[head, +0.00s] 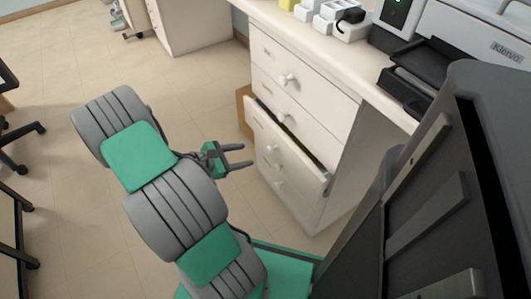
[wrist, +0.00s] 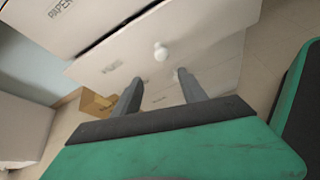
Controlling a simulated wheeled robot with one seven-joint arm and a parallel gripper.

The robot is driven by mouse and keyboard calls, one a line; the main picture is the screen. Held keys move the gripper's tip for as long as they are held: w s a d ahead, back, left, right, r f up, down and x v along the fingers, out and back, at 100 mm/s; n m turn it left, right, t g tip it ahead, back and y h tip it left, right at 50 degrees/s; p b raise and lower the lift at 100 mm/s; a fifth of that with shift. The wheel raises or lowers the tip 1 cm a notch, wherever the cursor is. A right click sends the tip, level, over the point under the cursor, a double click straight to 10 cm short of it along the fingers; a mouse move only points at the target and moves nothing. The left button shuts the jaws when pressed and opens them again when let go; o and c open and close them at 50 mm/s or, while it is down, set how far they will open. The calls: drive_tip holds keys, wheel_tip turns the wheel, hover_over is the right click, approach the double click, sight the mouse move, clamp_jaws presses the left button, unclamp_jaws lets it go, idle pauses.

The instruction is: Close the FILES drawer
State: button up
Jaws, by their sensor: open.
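One drawer (head: 300,162) of the white cabinet stands partly pulled out, with a dark gap behind its top edge. Its white knob (head: 277,145) faces my gripper. No label legibly reads FILES, so I cannot confirm its name. My gripper (head: 246,156) is open and empty, left of this drawer front and apart from it, its fingers pointing toward the cabinet. In the wrist view, a drawer front with a white knob (wrist: 160,52) lies beyond the two fingers (wrist: 157,80), its label too blurred to read. A front labelled PAPER (wrist: 60,10) is above it.
The other drawers in the stack look shut, such as the top one (head: 300,65). A cardboard box (head: 243,108) stands beside the cabinet at the far side. The counter (head: 300,35) above holds equipment. Open tiled floor (head: 60,200) lies to the left.

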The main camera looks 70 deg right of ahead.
sight(268, 150)
drive_tip(key=shift+n+g, duration=0.5)
drive_tip(key=x, duration=0.3)
drive_tip(key=b+x, duration=0.1)
drive_tip(key=x, duration=0.2)
drive_tip(key=b+x, duration=0.1)
drive_tip(key=x, duration=0.2)
drive_tip(key=shift+s+a+r, duration=0.15)
drive_tip(key=shift+s+r, duration=0.15)
drive_tip(key=shift+s, duration=0.1)
drive_tip(key=shift+s+d+h+b, duration=0.25)
drive_tip(key=shift+d+h+b, duration=0.05)
drive_tip(key=shift+d, duration=0.05)
drive_tip(key=shift+c, duration=0.5)
clamp_jaws()
